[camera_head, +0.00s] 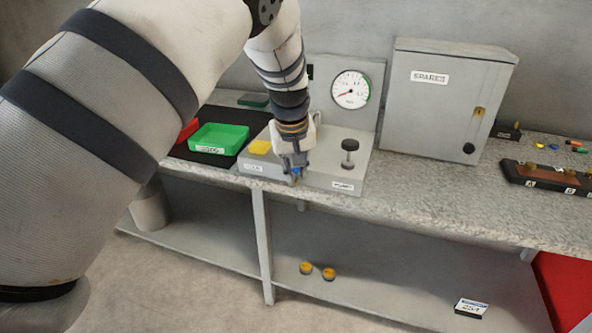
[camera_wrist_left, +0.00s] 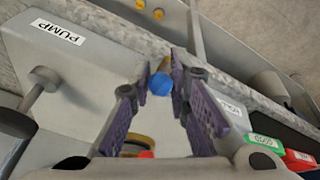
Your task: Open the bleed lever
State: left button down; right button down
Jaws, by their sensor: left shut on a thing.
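The pump console (camera_head: 318,178) is a grey box on the bench, with a gauge panel behind it. A blue rounded piece (camera_wrist_left: 160,85), which looks like the bleed lever's end, sits between my left gripper's fingertips (camera_wrist_left: 161,78). In the head view my left gripper (camera_head: 294,172) points down at the console's front, between its two labels, and is shut on this piece. The gripper hides most of the lever, so its angle cannot be told. My right gripper is in neither view.
The gauge (camera_head: 350,90) is behind. A green tray (camera_head: 218,138) and a grey SPARES cabinet (camera_head: 445,100) flank the console.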

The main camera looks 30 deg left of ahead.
pick_arm(q)
jog(key=shift+f, duration=0.1)
jog(key=c, duration=1.8)
grip_release()
jog(key=shift+s, duration=0.1)
jog(key=v, duration=1.2)
